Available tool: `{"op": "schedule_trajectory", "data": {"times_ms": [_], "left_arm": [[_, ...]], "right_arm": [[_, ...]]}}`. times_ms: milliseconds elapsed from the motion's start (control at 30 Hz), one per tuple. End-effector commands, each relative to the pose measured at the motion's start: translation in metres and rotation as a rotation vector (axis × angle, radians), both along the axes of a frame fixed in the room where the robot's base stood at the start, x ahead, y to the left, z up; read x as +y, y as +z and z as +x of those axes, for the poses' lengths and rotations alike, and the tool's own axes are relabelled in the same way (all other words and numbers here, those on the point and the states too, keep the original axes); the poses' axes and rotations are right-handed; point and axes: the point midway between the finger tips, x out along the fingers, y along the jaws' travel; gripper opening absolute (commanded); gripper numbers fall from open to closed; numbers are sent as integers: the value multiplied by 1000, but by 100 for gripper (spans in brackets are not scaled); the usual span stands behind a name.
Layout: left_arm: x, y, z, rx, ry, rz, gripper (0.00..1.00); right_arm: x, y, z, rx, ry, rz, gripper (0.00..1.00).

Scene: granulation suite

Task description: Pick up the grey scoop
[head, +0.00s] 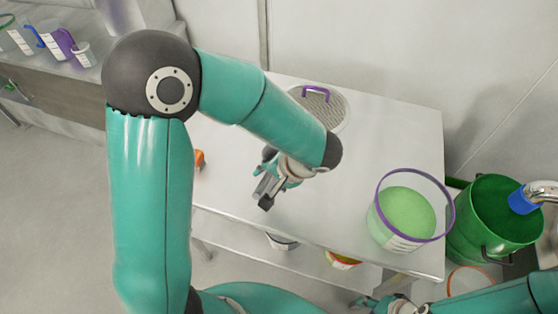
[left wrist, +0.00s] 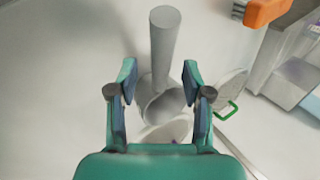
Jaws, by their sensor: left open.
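The grey scoop (left wrist: 165,45) shows in the left wrist view, its round handle pointing up the picture and its wider bowl end between and beyond my finger tips. My left gripper (left wrist: 161,82) is open, one finger on each side of the bowl end. I cannot tell whether either finger touches it. In the head view my left gripper (head: 268,193) is low over the steel table, and its own arm and fingers hide most of the scoop. My right gripper (head: 367,302) shows only in part at the bottom edge.
On the steel table (head: 225,150) are a sieve (head: 325,110) with a purple handle, a clear purple-rimmed tub (head: 405,212) of green powder and an orange object (head: 200,160). A green bucket (head: 490,215) stands at right. Containers sit on the lower shelf.

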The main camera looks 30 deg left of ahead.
Motion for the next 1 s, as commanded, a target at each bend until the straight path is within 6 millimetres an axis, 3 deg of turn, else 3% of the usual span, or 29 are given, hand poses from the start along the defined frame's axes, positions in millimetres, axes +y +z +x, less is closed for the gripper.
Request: {"op": "schedule_trajectory", "data": {"times_ms": [200,433,733,1000], "left_arm": [[12,-19,0,2,0,0,50],[12,-20,0,0,0,0,50],[12,-20,0,0,0,0,0],[12,-20,0,0,0,0,0]], "right_arm": [[0,5,0,0,0,0,39],[0,4,0,0,0,0,39],[0,4,0,0,0,0,39],[0,4,0,0,0,0,39]]}}
